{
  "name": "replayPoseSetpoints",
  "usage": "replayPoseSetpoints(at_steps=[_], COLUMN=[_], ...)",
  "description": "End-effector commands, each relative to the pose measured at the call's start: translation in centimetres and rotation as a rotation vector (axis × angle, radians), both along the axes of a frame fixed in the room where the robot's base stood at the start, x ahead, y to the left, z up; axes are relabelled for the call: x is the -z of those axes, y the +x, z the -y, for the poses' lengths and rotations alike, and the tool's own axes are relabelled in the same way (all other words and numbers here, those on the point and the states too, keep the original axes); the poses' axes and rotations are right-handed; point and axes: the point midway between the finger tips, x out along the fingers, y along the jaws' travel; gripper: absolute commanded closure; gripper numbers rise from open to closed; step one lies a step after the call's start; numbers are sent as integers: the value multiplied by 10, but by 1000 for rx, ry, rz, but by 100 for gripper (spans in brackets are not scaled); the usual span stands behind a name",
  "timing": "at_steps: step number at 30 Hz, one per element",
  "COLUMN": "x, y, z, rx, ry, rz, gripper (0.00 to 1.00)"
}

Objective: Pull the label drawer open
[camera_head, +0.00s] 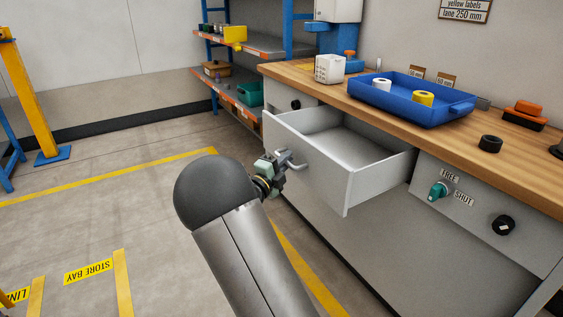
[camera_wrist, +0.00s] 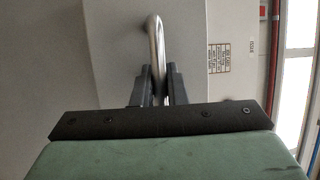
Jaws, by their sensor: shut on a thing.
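The label drawer (camera_head: 318,185) is a light grey drawer under the wooden bench top. It stands well out from the bench, and its visible inside looks empty. Its metal bar handle (camera_head: 293,162) is on the front panel. My gripper (camera_head: 284,163) is at that handle, in front of the drawer. In the wrist view, the two dark fingers of my gripper (camera_wrist: 159,88) are closed around the curved metal handle (camera_wrist: 154,45). The fingertips partly hide the handle.
The wooden bench top (camera_head: 330,85) carries a blue tray (camera_head: 440,112) with a white and a yellow roll, and a white basket (camera_head: 330,68). A teal knob (camera_head: 438,191) marked FREE and SHUT is right of the drawer. Open floor (camera_head: 110,190) lies to the left.

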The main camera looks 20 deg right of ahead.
Motion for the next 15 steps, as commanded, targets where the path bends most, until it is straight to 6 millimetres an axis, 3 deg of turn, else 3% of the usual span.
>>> replayPoseSetpoints(at_steps=[12, 13, 15], x=[0, 0, 0], y=[-1, -1, -1], z=[0, 0, 0], rx=[6, 6, 6], ry=[1, 1, 1], rz=[0, 0, 0], gripper=[100, 79, 66])
